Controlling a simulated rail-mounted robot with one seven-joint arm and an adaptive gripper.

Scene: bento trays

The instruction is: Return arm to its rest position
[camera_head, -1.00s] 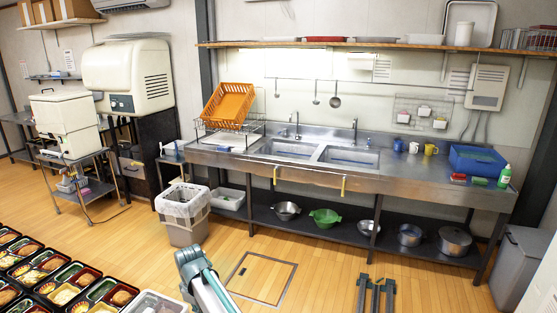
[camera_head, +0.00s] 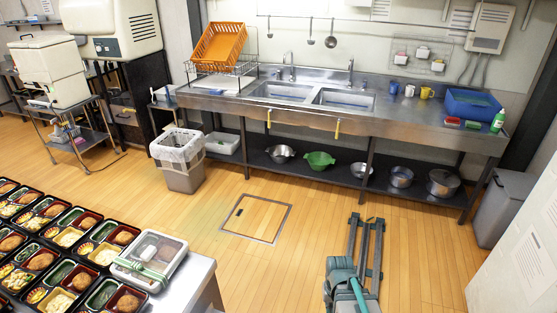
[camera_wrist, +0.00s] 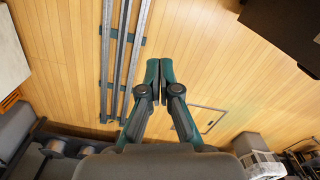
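My gripper (camera_wrist: 160,72) shows in the wrist view with its two dark green fingers side by side, tips together and nothing visible between them. It hangs over bare wooden floor, beside my rail. In the head view, a part of my arm shows at the bottom, right of centre, in front of the rail; the fingers cannot be made out there. A lidded clear container (camera_head: 167,247) with a green band stands on the near table's corner, apart from my arm.
Several filled bento trays (camera_head: 66,237) cover the near table at the lower left. A steel sink counter (camera_head: 300,112) runs along the back wall. A waste bin (camera_head: 182,180) stands left of it. The floor (camera_head: 250,262) between the table and the counter is clear.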

